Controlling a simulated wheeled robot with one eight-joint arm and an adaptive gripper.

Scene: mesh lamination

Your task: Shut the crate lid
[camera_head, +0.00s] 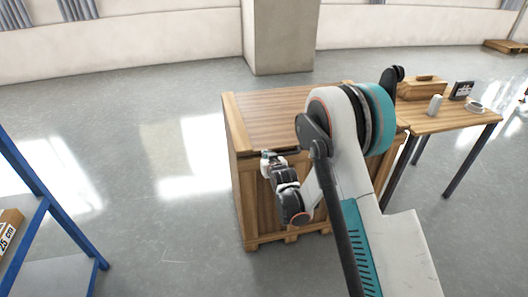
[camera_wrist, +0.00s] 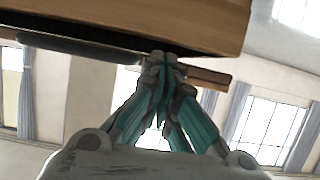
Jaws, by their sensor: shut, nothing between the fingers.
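The wooden crate (camera_head: 248,205) stands on the floor in the middle of the head view. Its plank lid (camera_head: 275,108) lies across the top and looks about level there; I cannot tell whether it is fully down. My gripper (camera_head: 267,157) is at the crate's front, near the upper edge, with its fingers together and empty. In the wrist view my gripper's (camera_wrist: 165,62) fingertips are just under a wooden board (camera_wrist: 200,18) with a dark underside. I cannot tell whether they touch it. My arm hides the crate's right part.
A wooden table (camera_head: 440,117) stands to the right, holding a wooden box (camera_head: 422,89), a white can (camera_head: 435,104) and a tape roll (camera_head: 474,106). A blue shelf frame (camera_head: 68,227) is at left. A pillar (camera_head: 278,38) stands behind. The floor left of the crate is clear.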

